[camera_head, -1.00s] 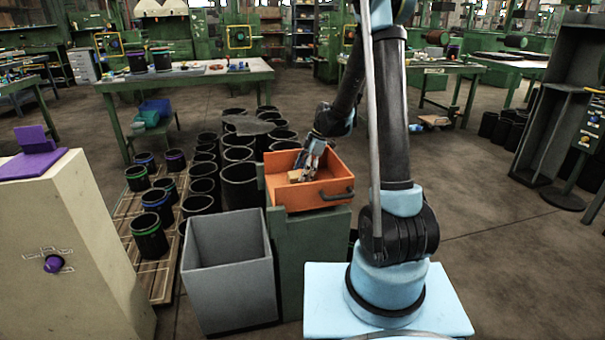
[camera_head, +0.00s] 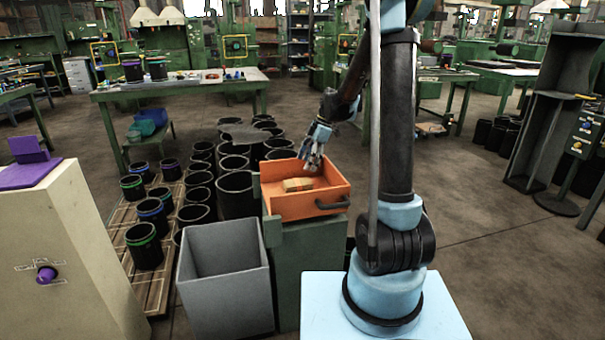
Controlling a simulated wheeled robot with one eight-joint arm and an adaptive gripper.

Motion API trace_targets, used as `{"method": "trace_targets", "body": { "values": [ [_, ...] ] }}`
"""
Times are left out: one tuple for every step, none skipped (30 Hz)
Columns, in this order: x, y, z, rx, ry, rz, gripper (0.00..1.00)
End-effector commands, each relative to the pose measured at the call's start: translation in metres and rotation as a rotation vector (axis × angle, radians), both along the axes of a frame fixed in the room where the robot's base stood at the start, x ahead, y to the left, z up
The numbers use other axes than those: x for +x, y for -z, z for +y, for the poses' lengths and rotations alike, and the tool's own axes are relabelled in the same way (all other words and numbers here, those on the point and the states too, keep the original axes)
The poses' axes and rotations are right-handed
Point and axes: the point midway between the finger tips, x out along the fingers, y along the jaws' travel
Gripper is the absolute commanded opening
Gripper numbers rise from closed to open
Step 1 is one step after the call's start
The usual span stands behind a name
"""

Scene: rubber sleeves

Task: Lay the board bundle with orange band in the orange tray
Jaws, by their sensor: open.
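The orange tray (camera_head: 303,207) is an open drawer-like box with a dark handle, on top of a green cabinet. A small tan board bundle (camera_head: 297,185) lies flat on the tray's floor, inside its walls. Its orange band is too small to make out clearly. My gripper (camera_head: 312,165) is open and empty, above the back part of the tray. It is apart from the bundle, a little above and to its right.
A grey open bin (camera_head: 225,300) stands in front and left of the tray. Black rubber sleeves (camera_head: 237,190) stand behind and left of it. A beige cabinet (camera_head: 70,270) with a purple knob is at far left. Open floor lies to the right.

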Motion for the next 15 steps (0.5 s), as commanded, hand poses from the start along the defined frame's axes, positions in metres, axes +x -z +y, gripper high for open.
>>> {"method": "trace_targets", "body": {
  "values": [
    [0.000, -0.007, -0.003, 0.000, 0.001, 0.000, 0.74],
    [0.001, -0.011, -0.004, 0.000, 0.001, 0.000, 0.74],
    [0.002, -0.015, -0.006, 0.000, 0.001, 0.000, 0.74],
    [0.002, -0.018, -0.007, 0.000, 0.002, 0.001, 0.74],
    [0.002, -0.020, -0.008, 0.000, 0.002, 0.001, 0.74],
    [0.002, -0.023, -0.009, 0.000, 0.002, 0.001, 0.74],
    [0.003, -0.025, -0.010, 0.000, 0.001, 0.001, 0.74],
    [0.003, -0.026, -0.011, 0.000, 0.001, 0.001, 0.74],
    [0.002, -0.028, -0.011, -0.001, 0.003, 0.001, 0.74],
    [0.001, -0.029, -0.012, -0.002, 0.006, 0.002, 0.74],
    [0.000, -0.031, -0.013, -0.004, 0.013, 0.003, 0.74],
    [-0.003, -0.033, -0.015, -0.009, 0.026, 0.004, 0.74],
    [-0.006, -0.035, -0.017, -0.013, 0.042, 0.008, 0.74],
    [-0.010, -0.038, -0.020, -0.019, 0.061, 0.011, 0.74],
    [-0.016, -0.041, -0.023, -0.028, 0.092, 0.016, 0.74]
  ]
}}
